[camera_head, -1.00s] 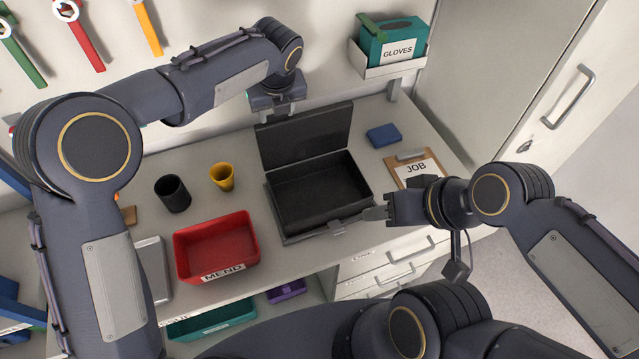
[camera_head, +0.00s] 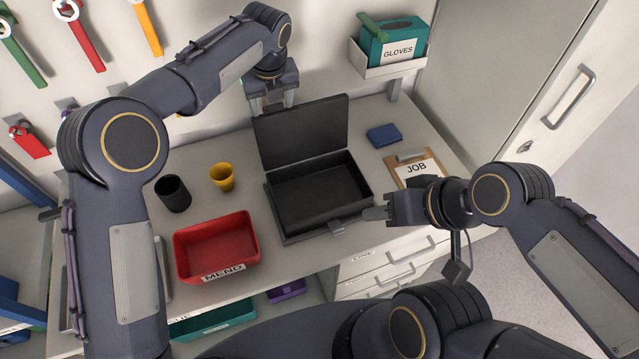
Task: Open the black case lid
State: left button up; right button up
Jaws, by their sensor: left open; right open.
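The black case (camera_head: 320,193) stands on the bench with its empty inside showing. Its lid (camera_head: 302,132) is raised and tilted back, standing up along the far edge. My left gripper (camera_head: 271,104) is open, just above and behind the lid's top left corner. Its fingers point down, and I cannot tell whether one touches the lid. My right gripper (camera_head: 374,214) is at the case's front right corner, beside the latch area (camera_head: 338,226). It is open, its fingertips seen nearly edge-on, and contact with the case is unclear.
A red bin (camera_head: 216,247), a black cup (camera_head: 173,194) and a yellow cup (camera_head: 222,177) stand left of the case. A blue box (camera_head: 383,135) and a clipboard (camera_head: 414,168) lie to its right. A gloves box (camera_head: 391,45) sits on a wall shelf behind.

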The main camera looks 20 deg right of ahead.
pick_arm(q)
jog(key=v, duration=0.6)
jog(key=shift+d, duration=0.1)
dwell(0.5)
jog(key=s+a+r+n+h+b, duration=0.1)
jog(key=s+a+n, duration=0.45)
jog(key=a, duration=0.25)
jog(key=s+a+r+n+b, duration=0.1)
jog(key=s+a+r+n, duration=0.1)
jog(key=s+a+n, duration=0.35)
jog(key=s+a+r+n+h+b, duration=0.1)
jog(key=s+a+n, duration=0.2)
jog(key=a+n, duration=0.6)
jog(key=s+a+f+n+t+h, duration=0.1)
jog(key=s+a+f+n, duration=0.2)
jog(key=s+f+n, duration=0.2)
jog(key=s+a+f+n+t+h+b, duration=0.1)
jog(key=s+a+f+n, duration=0.3)
jog(key=s+n, duration=0.8)
notch_tip(320, 180, down, 3)
jog(key=s+t, duration=0.1)
jog(key=s, duration=0.1)
jog(key=shift+s+a+r, duration=0.15)
jog(key=shift+s+r, duration=0.1)
jog(key=shift+s, duration=0.1)
